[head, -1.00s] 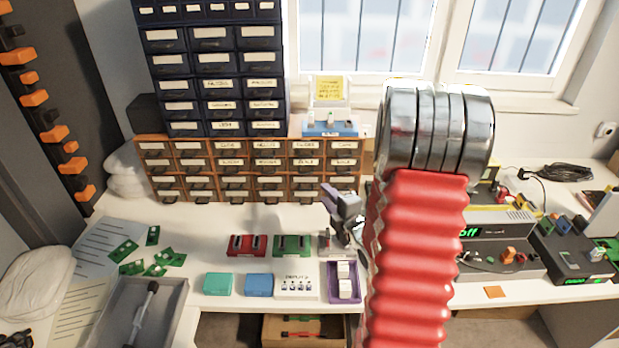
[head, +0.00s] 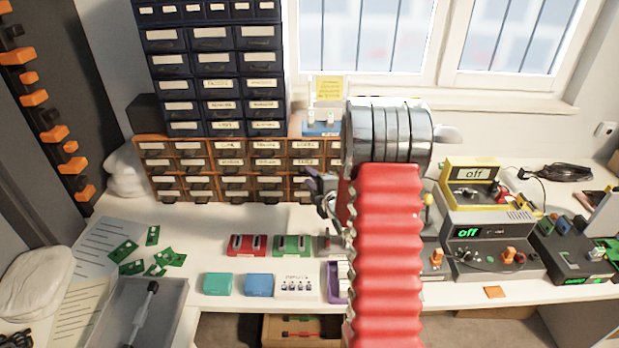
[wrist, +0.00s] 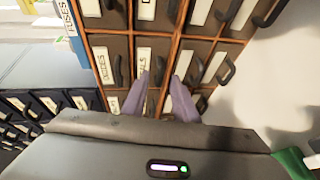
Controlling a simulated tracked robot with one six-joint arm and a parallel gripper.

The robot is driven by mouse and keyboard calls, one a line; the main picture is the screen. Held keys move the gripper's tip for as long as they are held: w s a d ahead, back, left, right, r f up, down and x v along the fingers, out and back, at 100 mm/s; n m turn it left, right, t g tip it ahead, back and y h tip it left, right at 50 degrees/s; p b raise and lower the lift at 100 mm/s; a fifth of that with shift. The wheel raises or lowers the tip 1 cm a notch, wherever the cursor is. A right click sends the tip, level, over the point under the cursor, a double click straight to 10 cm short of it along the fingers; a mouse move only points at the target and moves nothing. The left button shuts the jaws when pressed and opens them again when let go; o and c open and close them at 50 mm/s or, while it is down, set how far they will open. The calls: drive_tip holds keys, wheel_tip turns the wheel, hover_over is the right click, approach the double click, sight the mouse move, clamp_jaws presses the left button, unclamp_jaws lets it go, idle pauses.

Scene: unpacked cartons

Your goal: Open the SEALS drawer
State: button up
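The wooden cabinet (head: 147,194) with labelled brown drawers stands at the back of the bench in the head view. In the wrist view its drawer fronts (wrist: 128,47) appear turned sideways and look shut. A drawer label ending in what looks like "LS" (wrist: 144,51) shows just beyond my left fingertip, partly covered; I cannot read it fully. The drawer beside it reads like "DIODES" (wrist: 103,98). My gripper (wrist: 162,76) is open, its two purple fingers apart and close to the drawer fronts around a dark handle. I cannot tell whether they touch. In the head view my arm hides much of the gripper.
Dark blue drawers (head: 213,85) stand on the wooden cabinet. Red (head: 247,246) and green (head: 291,244) holders and a purple tray (head: 333,284) sit in front on the bench. A yellow instrument (head: 470,172) stands right. The bench right before the cabinet's left part is clear.

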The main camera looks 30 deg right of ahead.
drive_tip(key=shift+w+f, duration=0.1)
drive_tip(key=shift+w, duration=0.4)
clamp_jaws()
drive_tip(key=shift+s+f, duration=0.1)
drive_tip(key=shift+f, duration=0.05)
idle(1.0)
